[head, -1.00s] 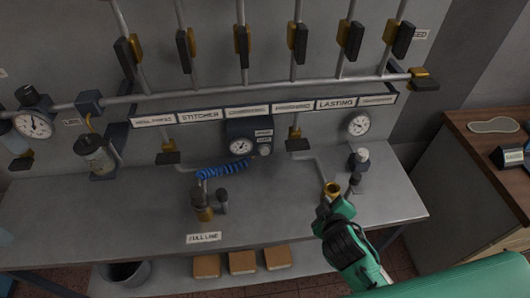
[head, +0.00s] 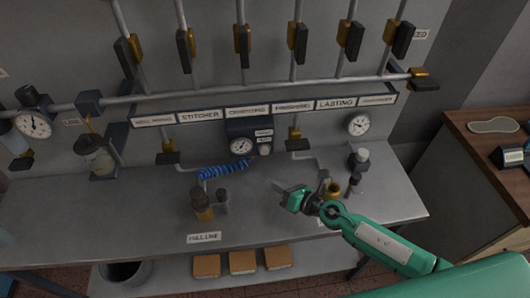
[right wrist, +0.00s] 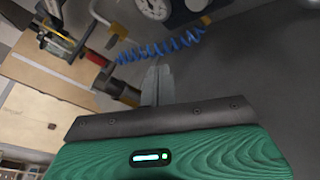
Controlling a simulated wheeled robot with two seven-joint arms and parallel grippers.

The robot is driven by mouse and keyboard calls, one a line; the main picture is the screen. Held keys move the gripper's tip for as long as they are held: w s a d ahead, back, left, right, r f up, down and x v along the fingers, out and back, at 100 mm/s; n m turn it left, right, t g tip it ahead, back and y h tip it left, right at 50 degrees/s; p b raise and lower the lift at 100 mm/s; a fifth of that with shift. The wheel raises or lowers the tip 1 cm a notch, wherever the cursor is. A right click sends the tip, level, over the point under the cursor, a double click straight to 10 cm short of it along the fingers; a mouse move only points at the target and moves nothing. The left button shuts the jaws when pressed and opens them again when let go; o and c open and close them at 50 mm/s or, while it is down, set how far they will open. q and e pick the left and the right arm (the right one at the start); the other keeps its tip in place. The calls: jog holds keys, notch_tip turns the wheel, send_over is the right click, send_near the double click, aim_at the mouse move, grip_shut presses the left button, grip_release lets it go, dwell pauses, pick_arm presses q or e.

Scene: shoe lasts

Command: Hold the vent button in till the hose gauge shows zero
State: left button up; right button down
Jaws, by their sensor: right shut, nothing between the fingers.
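The hose gauge (head: 241,146) is a round white dial on a dark box at the back of the bench. Its needle is too small to read. The small round pale vent button (head: 265,150) sits on the same box, right of the dial, under small labels. My right gripper (head: 279,187) is shut and empty, in front of and below the box, apart from the button. In the right wrist view its shut fingers (right wrist: 157,85) point toward the blue hose and the gauge (right wrist: 156,6), which is cut by the top edge. My left gripper is out of view.
A brass cup (head: 332,189) and a dark fitting (head: 356,181) stand near my right forearm. A pipe rail (head: 260,91) with valves spans the wall. The bench front is mostly clear.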

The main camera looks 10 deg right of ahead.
aim_at(265, 151)
dwell(0.3)
jog(key=w+b, duration=0.2)
jog(key=w, duration=0.7)
jog(key=shift+d, duration=0.15)
jog(key=shift+w, duration=0.1)
dwell(1.9)
jog(key=shift+w, duration=0.25)
jog(key=shift+w+b, duration=0.3)
jog(key=shift+w, duration=0.25)
dwell(0.7)
dwell(0.3)
jog(key=shift+s+p, duration=0.4)
jog(key=shift+s, duration=0.6)
